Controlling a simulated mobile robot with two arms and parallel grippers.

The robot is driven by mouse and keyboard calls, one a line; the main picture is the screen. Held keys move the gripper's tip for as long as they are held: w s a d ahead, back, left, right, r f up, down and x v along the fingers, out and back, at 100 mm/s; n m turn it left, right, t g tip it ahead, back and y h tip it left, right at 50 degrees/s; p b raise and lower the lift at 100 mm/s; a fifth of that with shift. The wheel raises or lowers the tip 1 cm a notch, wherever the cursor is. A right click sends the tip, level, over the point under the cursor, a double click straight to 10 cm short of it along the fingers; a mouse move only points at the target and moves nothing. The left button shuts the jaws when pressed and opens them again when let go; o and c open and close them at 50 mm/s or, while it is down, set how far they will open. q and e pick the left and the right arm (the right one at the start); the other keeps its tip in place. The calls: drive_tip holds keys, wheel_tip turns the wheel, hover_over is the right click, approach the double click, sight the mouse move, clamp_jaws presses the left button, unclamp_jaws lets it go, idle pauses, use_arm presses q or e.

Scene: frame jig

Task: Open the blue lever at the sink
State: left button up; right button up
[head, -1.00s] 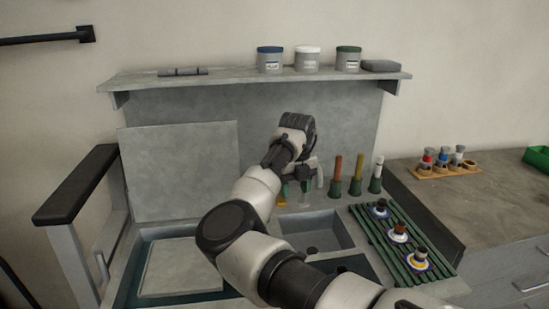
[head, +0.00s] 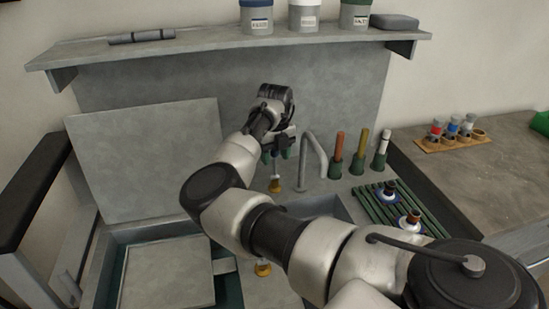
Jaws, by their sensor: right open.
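My right gripper (head: 278,154) hangs over the back of the sink, left of the grey curved spout (head: 313,150). Its two green-tipped fingers are apart and point down. Just below them is a small brass fitting (head: 275,185) with a thin pale stem. I cannot tell whether the gripper touches it. No blue lever can be made out; it may be hidden behind my gripper or arm. The sink (head: 112,262) is partly covered by my right arm. A second brass piece (head: 263,269) shows at its front. My left gripper is not in view.
A shelf (head: 215,43) with jars runs above the sink. Upright tools with red (head: 339,147), yellow and white handles stand right of the spout. A green rack (head: 372,207) holds brushlike items. A grey board (head: 150,160) leans at the left.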

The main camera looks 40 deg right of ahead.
drive_tip(key=shift+w+f, duration=0.1)
drive_tip(key=shift+f, duration=0.75)
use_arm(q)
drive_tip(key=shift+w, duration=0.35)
use_arm(e)
clamp_jaws()
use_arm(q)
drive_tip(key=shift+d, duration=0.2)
use_arm(e)
drive_tip(key=shift+d, duration=0.1)
